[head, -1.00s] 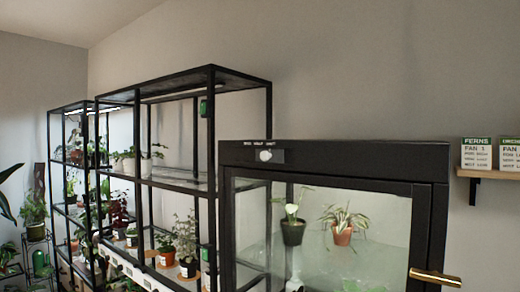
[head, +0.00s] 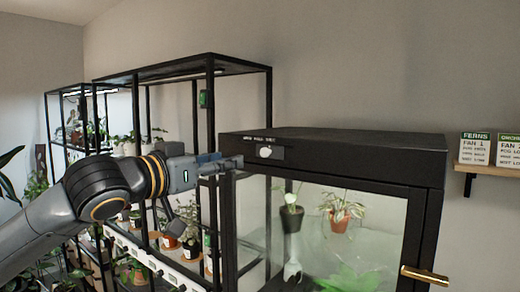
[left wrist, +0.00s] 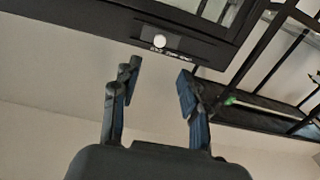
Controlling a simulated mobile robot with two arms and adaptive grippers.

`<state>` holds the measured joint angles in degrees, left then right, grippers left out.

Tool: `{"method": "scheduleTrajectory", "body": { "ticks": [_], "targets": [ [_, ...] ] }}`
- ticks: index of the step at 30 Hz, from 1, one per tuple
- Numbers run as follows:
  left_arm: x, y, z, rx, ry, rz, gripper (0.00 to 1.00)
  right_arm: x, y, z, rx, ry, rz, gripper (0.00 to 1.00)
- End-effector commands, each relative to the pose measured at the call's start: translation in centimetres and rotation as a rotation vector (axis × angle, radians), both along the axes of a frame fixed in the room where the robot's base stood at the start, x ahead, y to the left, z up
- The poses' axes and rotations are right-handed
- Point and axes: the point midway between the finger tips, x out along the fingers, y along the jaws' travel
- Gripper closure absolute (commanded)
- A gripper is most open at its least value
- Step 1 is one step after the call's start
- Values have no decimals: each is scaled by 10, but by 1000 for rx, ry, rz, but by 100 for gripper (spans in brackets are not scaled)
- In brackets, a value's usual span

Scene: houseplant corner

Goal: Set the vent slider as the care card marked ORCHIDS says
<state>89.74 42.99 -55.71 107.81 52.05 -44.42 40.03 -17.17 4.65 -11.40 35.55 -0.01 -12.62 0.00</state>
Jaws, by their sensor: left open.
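The vent slider has a round white knob (head: 265,152) on the black top rail of the glass cabinet. It also shows in the left wrist view (left wrist: 160,40).
A FERNS card (head: 475,149) stands beside it on a wooden wall shelf (head: 490,171). The glass cabinet (head: 330,141) has a brass handle (head: 424,275) and potted plants inside. Black shelving (head: 240,66) with plants stands behind my left arm. The wall above the cabinet is bare.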

Motion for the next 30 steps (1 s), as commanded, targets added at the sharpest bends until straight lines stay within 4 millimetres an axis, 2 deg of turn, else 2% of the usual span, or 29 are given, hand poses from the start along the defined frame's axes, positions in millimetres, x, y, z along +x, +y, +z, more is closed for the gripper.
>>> {"method": "scheduleTrajectory", "body": {
  "ticks": [16,21,30],
  "targets": [
    [86,-63,4,0,-1,0,56,0,0,44,0,1,1,47],
    [99,-73,2,0,-2,-1,56,-1,0,49,1,1,1,47],
    [103,-75,0,0,-3,0,56,-1,1,50,1,1,1,47]
  ]
}}
